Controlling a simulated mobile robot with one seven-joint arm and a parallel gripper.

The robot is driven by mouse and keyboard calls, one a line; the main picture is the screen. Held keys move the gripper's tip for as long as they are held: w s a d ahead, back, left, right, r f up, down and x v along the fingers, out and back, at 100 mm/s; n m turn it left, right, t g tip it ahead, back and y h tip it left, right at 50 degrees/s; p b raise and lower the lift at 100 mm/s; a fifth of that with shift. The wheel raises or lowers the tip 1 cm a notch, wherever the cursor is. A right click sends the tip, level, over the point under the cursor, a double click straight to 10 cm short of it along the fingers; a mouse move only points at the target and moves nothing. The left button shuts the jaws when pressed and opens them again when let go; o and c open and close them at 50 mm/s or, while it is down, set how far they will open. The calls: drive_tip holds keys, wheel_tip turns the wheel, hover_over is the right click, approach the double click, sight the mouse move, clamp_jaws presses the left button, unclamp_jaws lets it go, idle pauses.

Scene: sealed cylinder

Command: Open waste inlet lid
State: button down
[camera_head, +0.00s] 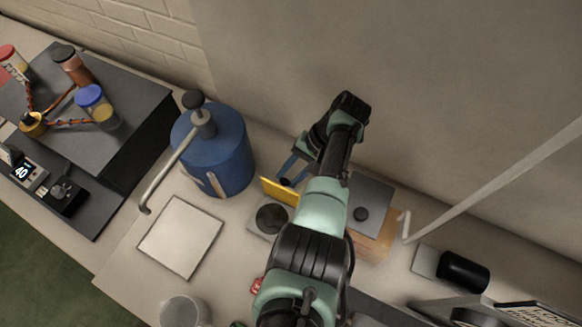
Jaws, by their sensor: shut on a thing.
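A yellow panel (280,192), which looks like the lid, stands tilted up along the far side of a small grey unit. On top of this unit is a dark round opening or disc (271,218). My gripper (291,171) has blue fingers and reaches down behind the yellow panel, at its upper edge. It is shut, apparently on the yellow panel. My arm passes over the right side of the unit, and the exact contact is hard to make out.
A blue canister (213,150) with a bent metal spout stands to the left. A pale square plate (181,237) lies in front of it. A wooden box with a grey knobbed top (370,194) is right of my arm. A black cylinder (464,271) lies farther right. The wall is close behind.

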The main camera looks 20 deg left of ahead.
drive_tip(key=c, duration=0.6)
unclamp_jaws()
drive_tip(key=b+v, duration=0.1)
drive_tip(key=v, duration=1.2)
drive_tip(key=shift+f, duration=0.15)
